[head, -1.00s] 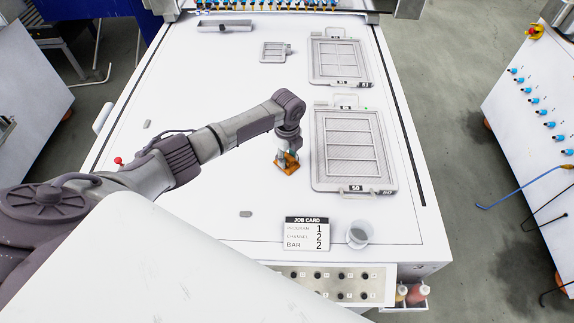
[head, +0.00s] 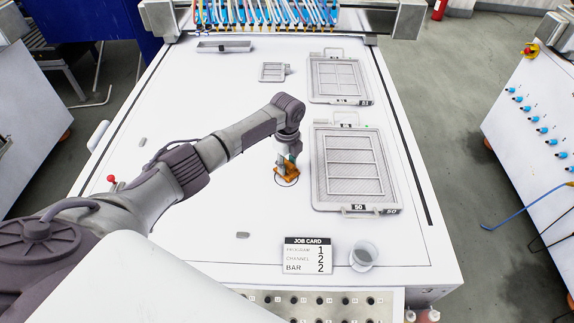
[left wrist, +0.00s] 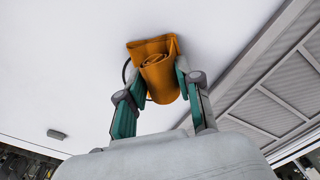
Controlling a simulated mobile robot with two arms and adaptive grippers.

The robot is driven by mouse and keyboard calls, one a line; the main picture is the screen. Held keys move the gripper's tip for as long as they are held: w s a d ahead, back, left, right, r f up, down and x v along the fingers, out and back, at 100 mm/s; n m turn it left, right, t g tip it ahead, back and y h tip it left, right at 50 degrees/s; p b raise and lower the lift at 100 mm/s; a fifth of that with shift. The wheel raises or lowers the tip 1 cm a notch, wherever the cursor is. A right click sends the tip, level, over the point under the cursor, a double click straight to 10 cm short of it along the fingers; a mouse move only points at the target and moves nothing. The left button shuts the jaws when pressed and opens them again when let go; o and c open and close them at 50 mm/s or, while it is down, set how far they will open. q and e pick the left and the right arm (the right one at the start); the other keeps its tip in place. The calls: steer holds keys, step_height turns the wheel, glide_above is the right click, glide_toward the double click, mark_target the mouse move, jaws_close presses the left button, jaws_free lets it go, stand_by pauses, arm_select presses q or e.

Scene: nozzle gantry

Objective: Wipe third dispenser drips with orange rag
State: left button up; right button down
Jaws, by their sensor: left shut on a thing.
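The orange rag (left wrist: 158,76) is rolled and folded, and my left gripper (left wrist: 160,92) is shut on it in the left wrist view. In the head view the rag (head: 285,172) is low at the white table top (head: 210,130), left of the large tray marked 50; I cannot tell if it touches. A dark ring outline (head: 291,184) on the table shows around and below it. The dispensers (head: 265,14) are a row of nozzles with blue, orange and white parts on the gantry at the far end. Drips are not discernible. My right gripper is not in view.
Tray 50 (head: 318,170) and tray 51 (head: 312,78) lie along the table's right side. A small tray (head: 272,72) and a grey trough (head: 224,46) are farther back. The table's left-middle is largely clear.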

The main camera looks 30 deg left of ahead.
arm_select(q)
steer(key=shift+r+p, duration=2.75)
steer(key=shift+r, duration=0.25)
step_height(320, 180, up, 3)
steer(key=p, duration=0.3)
steer(key=shift+r, duration=0.1)
